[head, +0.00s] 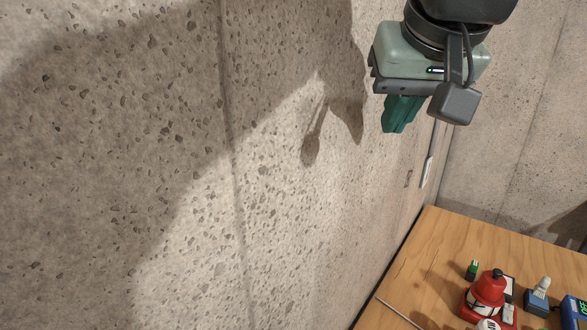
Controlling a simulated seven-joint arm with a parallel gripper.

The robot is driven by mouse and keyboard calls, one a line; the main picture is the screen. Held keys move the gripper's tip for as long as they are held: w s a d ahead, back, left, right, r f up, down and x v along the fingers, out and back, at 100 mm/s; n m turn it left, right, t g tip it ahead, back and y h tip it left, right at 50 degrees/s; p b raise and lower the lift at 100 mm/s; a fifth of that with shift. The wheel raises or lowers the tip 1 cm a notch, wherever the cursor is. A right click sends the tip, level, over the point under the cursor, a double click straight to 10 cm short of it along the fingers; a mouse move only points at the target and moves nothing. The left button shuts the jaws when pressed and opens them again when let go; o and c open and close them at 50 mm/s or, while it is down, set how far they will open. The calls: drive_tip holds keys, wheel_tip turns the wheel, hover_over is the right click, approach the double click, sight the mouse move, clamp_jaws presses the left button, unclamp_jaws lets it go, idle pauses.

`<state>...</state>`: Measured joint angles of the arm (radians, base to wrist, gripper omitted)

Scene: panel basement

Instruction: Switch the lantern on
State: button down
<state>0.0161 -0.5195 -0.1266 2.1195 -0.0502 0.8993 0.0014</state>
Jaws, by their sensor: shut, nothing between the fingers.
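My gripper (397,122) hangs at the upper right of the head view, in front of the concrete wall. Its green fingers are together, with nothing between them, and they point down. A red object with a black knob on top and a pale band, probably the lantern (488,288), stands on the wooden table at the lower right. My gripper is well above it and to its left in the picture, far from touching. I cannot make out a switch on the lantern or whether it is lit.
The wooden table (440,250) runs along the wall (270,200). Near the red object are a small green item (472,268), a blue item with a pale top (539,296), a blue device (574,312) and a thin rod (398,312). A white strip (427,172) is on the wall.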

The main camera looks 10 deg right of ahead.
drive_tip(key=w+d+r+h, duration=0.3)
drive_tip(key=w+d+r, duration=0.2)
drive_tip(key=w+d, duration=0.5)
drive_tip(key=w+d+f+n+g+h, duration=0.1)
drive_tip(key=w+d+f+n+g, duration=0.2)
drive_tip(key=d+f, duration=0.6)
drive_tip(key=s+d+f+n+g+y, duration=0.1)
drive_tip(key=s+d+f+n, duration=0.1)
drive_tip(key=d+f, duration=0.6)
drive_tip(key=s+d+f+n+g+y, duration=0.1)
drive_tip(key=s+d+f+n, duration=0.2)
drive_tip(key=d+f, duration=0.5)
drive_tip(key=s+d+f+n+g+y, duration=0.1)
drive_tip(key=s+d+f, duration=0.3)
drive_tip(key=f, duration=1.2)
drive_tip(key=d+n, duration=0.1)
drive_tip(key=d, duration=0.3)
drive_tip(key=shift+d+n+y, duration=0.3)
drive_tip(key=shift+d, duration=0.05)
